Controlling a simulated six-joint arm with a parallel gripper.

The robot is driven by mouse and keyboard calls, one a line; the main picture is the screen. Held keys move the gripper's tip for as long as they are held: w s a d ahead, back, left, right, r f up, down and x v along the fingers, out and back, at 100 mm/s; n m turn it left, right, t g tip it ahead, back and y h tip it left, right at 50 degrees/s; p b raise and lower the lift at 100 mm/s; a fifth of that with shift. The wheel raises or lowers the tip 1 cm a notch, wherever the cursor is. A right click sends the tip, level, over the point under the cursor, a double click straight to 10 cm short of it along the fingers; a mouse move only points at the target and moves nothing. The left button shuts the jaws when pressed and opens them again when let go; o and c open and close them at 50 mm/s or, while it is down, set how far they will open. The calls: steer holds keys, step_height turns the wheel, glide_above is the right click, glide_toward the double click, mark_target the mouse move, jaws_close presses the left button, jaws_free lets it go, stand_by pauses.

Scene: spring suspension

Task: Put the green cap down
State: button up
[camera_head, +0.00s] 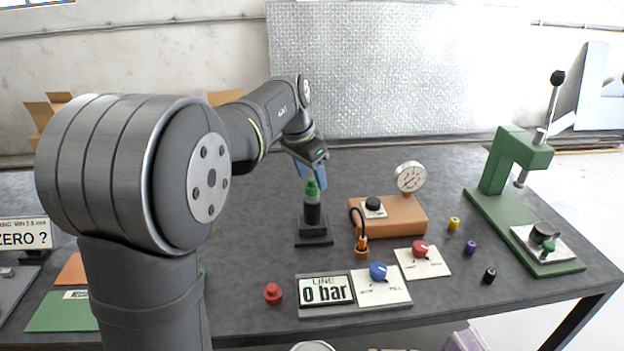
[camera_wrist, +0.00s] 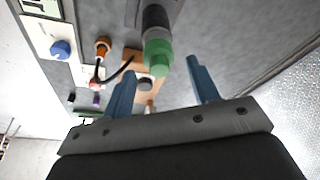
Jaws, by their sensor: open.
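The green cap (camera_head: 312,187) sits on top of a black upright cylinder (camera_head: 312,212) that stands in a dark block on the table. In the wrist view the green cap (camera_wrist: 158,57) shows at the end of the dark cylinder (camera_wrist: 156,20). My gripper (camera_head: 313,172) is above and around the cap's height, with blue fingers. In the wrist view my gripper (camera_wrist: 160,75) is open, its fingers apart on either side, and the cap lies between and beyond them. I cannot tell whether a finger touches the cap.
An orange block (camera_head: 400,218) with a gauge (camera_head: 409,177) stands right of the cylinder. A green press (camera_head: 510,195) is at the far right. In front are a red knob piece (camera_head: 272,293), the line display (camera_head: 326,290) and small coloured cylinders (camera_head: 470,247). Table behind the cylinder is clear.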

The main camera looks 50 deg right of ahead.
steer(key=v, duration=1)
steer(key=x, duration=1.1)
steer(key=shift+f, duration=0.2)
steer(key=shift+d, duration=0.1)
steer(key=shift+r, duration=1.7)
